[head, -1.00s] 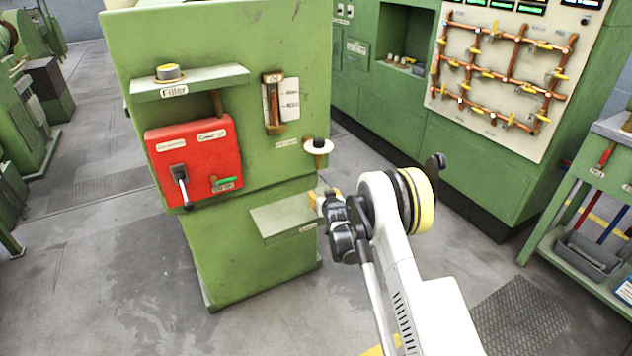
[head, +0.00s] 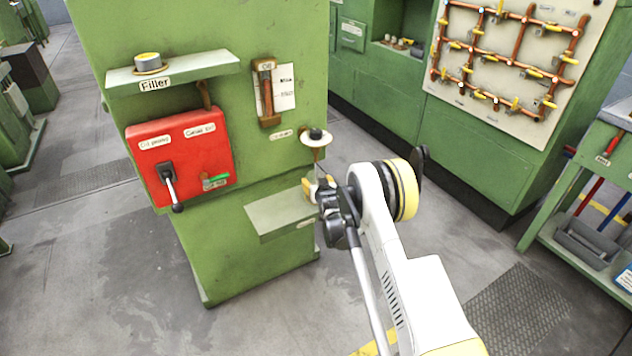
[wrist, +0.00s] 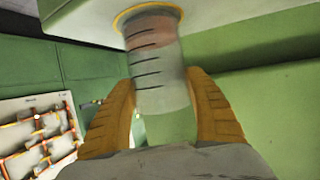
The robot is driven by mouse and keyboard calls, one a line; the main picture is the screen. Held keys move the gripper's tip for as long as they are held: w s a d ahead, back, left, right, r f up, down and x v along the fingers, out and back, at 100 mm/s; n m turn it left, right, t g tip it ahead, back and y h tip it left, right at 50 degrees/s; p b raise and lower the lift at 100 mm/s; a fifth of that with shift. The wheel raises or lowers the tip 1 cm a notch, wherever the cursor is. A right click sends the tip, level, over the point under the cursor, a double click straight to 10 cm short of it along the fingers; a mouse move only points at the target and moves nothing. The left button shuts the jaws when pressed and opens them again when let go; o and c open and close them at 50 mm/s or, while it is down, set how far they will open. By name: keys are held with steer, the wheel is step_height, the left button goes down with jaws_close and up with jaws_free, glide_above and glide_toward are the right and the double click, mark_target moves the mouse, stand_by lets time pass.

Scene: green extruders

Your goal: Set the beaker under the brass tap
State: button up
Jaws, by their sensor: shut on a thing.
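My gripper (wrist: 165,105) is shut on a clear beaker (wrist: 160,90) with dark graduation lines; its two yellow fingers lie along the beaker's sides. The beaker's far end meets a yellow ring on a pale flat surface at the top of the wrist view; I cannot tell whether it rests there. In the head view my gripper (head: 316,188) is at the right end of the low green shelf (head: 280,213), just below the brass tap (head: 317,154). The tap has a white disc and black knob on top. The beaker is not clear in the head view.
The green machine carries a red control box (head: 185,150) with a black lever and an upper shelf (head: 200,68) marked Filler, holding a grey cylinder. A pipe panel (head: 505,60) stands behind right. The floor in front is clear.

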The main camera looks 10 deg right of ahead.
steer(key=o, duration=1.2)
steer(key=shift+f, duration=0.1)
steer(key=shift+o, duration=0.2)
steer(key=shift+r, duration=0.2)
steer(key=p+v, duration=0.4)
steer(key=v, duration=0.8)
steer(key=s+r+g, duration=0.2)
steer(key=s+r, duration=0.4)
steer(key=r, duration=0.6)
steer(key=s+r+g, duration=0.1)
steer(key=s+r, duration=0.5)
steer(key=r, duration=0.6)
steer(key=s+r+g, duration=0.1)
steer(key=s, duration=1.4)
steer(key=s+r+g, duration=0.2)
steer(key=s, duration=1.4)
steer(key=shift+r+g, duration=0.3)
